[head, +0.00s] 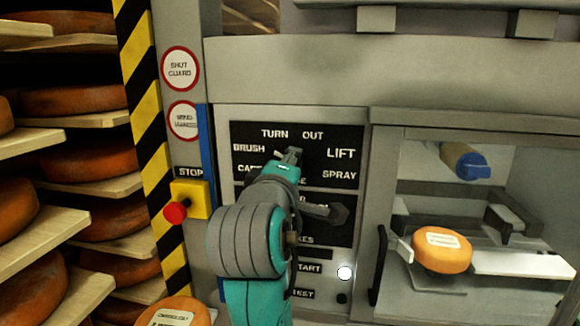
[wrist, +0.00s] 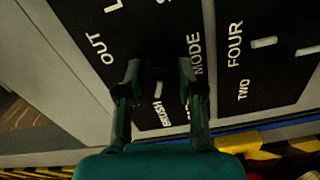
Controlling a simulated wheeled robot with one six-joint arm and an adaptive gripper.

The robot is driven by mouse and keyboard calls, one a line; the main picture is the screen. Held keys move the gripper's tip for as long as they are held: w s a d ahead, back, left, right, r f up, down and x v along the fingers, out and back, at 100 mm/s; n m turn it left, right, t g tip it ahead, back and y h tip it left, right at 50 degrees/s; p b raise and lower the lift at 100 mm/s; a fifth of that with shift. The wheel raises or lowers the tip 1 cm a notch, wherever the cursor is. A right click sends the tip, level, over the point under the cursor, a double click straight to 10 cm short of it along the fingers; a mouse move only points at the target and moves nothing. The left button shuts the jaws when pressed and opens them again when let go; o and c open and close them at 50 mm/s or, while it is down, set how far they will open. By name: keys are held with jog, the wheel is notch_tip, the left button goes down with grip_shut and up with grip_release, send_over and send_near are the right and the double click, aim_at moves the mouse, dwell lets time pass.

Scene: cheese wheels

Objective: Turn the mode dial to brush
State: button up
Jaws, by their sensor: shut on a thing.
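The mode dial (wrist: 157,72) is a small dark knob on a black panel, between my fingers in the wrist view. My gripper (wrist: 158,82) is shut on it, one finger on each side. A pale mark on the knob's lower side seems to point toward the BRUSH label (wrist: 155,108); shadow and the fingers hide part of it. The MODE label (wrist: 197,54) is right of the fingers and OUT is to the left. In the head view my gripper (head: 289,156) covers the dial on the upper panel (head: 310,134), with BRUSH at its left.
A second dial (wrist: 264,42) with a pale pointer sits near FOUR and TWO. A red stop button (head: 175,212) on a yellow box is left of my arm. A glass-fronted chamber (head: 385,265) with an orange cheese wheel (head: 441,256) is at right; shelves of cheese stand at left.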

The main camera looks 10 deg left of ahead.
jog(key=shift+n, duration=0.3)
jog(key=shift+f, duration=0.1)
jog(key=o, duration=1.2)
jog(key=shift+c, duration=0.2)
jog(key=s, duration=1.2)
jog(key=shift+a, duration=0.2)
